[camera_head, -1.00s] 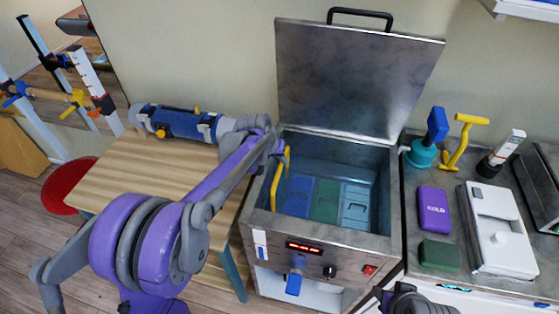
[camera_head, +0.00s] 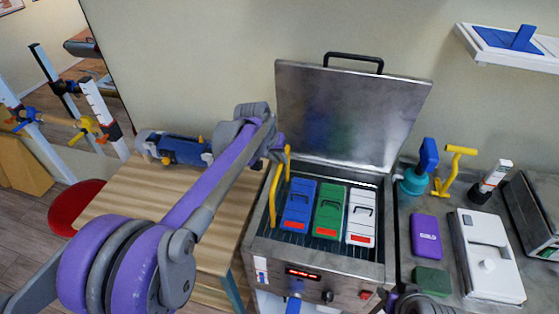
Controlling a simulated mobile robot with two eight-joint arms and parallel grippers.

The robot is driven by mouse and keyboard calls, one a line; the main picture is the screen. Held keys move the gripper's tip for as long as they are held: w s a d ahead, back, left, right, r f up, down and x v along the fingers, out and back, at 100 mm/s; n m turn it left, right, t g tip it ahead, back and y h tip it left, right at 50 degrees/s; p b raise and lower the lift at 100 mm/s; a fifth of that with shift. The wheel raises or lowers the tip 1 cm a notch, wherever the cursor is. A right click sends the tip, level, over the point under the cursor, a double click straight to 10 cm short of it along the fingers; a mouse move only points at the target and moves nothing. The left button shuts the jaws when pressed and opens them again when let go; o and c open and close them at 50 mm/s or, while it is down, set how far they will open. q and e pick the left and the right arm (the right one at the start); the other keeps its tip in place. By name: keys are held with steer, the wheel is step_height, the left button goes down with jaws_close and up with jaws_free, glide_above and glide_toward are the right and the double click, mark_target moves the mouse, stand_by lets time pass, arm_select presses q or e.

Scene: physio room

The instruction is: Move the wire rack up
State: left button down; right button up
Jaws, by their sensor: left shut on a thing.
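The wire rack (camera_head: 274,235) sits high in the open metal tank (camera_head: 390,240), with its dark bars near the rim. It carries a blue pack (camera_head: 299,200), a green pack (camera_head: 328,206) and a white pack (camera_head: 361,210), each with a red patch at its near end. A yellow handle (camera_head: 273,196) rises at the rack's left side. My left gripper (camera_head: 281,153) is shut on the top of this handle; my arm partly hides the jaws. A dark part of my right arm or gripper (camera_head: 408,303) shows at the bottom edge; its jaws cannot be made out.
The tank's lid (camera_head: 350,110) stands open behind. On the right counter are a purple pack (camera_head: 425,236), a green block (camera_head: 432,280), a white device (camera_head: 486,255) and upright tools. A wooden table (camera_head: 150,195) with a blue-grey roller device (camera_head: 180,149) stands left.

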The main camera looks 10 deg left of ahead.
arm_select(q)
steer(key=shift+w+r, duration=0.1)
steer(key=shift+r, duration=0.1)
steer(key=c, duration=1.1)
jaws_free()
steer(key=v, duration=1.1)
steer(key=s+f, duration=0.5)
steer(key=s, duration=0.3)
steer(key=s+f+t+y, duration=0.1)
steer(key=s+f, duration=0.4)
steer(key=s, duration=0.4)
steer(key=s+f+y, duration=0.1)
steer(key=s+f, duration=0.3)
steer(key=s, duration=0.5)
steer(key=shift+d+f, duration=0.15)
steer(key=shift+f, duration=0.25)
